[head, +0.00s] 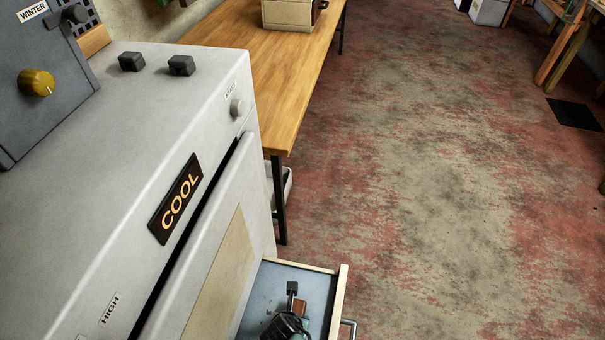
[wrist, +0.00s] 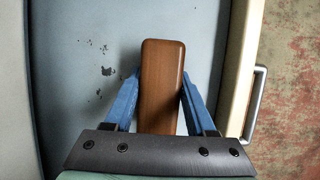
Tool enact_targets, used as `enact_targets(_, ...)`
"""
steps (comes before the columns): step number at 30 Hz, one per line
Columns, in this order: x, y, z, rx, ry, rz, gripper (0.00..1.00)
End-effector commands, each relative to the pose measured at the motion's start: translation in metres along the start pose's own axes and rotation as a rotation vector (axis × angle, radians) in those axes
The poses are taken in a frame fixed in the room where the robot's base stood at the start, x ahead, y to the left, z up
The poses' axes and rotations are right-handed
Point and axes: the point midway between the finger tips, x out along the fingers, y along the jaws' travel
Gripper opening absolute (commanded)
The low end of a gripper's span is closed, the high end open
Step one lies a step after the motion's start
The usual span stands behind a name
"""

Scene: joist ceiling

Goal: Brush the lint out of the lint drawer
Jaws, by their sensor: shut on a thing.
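The lint drawer (head: 341,292) stands pulled out from the pale grey machine at the bottom of the head view. In the wrist view its blue-grey floor (wrist: 75,50) carries a few small dark specks, probably lint (wrist: 107,71), left of my gripper. My gripper (wrist: 160,80) has its blue fingers shut on a brown wooden block, which looks like the brush (wrist: 162,62). The brush's bristles are hidden, so I cannot tell whether it touches the floor. In the head view my gripper (head: 296,304) is over the drawer, partly hidden by my wrist.
The drawer's front panel (wrist: 239,60) and metal handle (wrist: 256,102) are close on the right. The machine (head: 190,85), labelled COOL, stands left of the drawer. A wooden table (head: 270,60) stands behind.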

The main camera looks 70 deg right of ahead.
Motion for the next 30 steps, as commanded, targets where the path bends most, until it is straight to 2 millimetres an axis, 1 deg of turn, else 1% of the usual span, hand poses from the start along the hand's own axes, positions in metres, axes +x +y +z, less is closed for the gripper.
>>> enact_targets(5,0.001,0.006,-0.001,0.000,0.000,0.000,0.11)
enact_targets(15,0.004,0.034,-0.002,0.000,0.000,0.001,0.11)
enact_targets(23,0.003,0.043,-0.002,0.000,0.002,0.001,0.11)
enact_targets(30,0.003,0.064,-0.002,0.000,0.002,0.001,0.11)
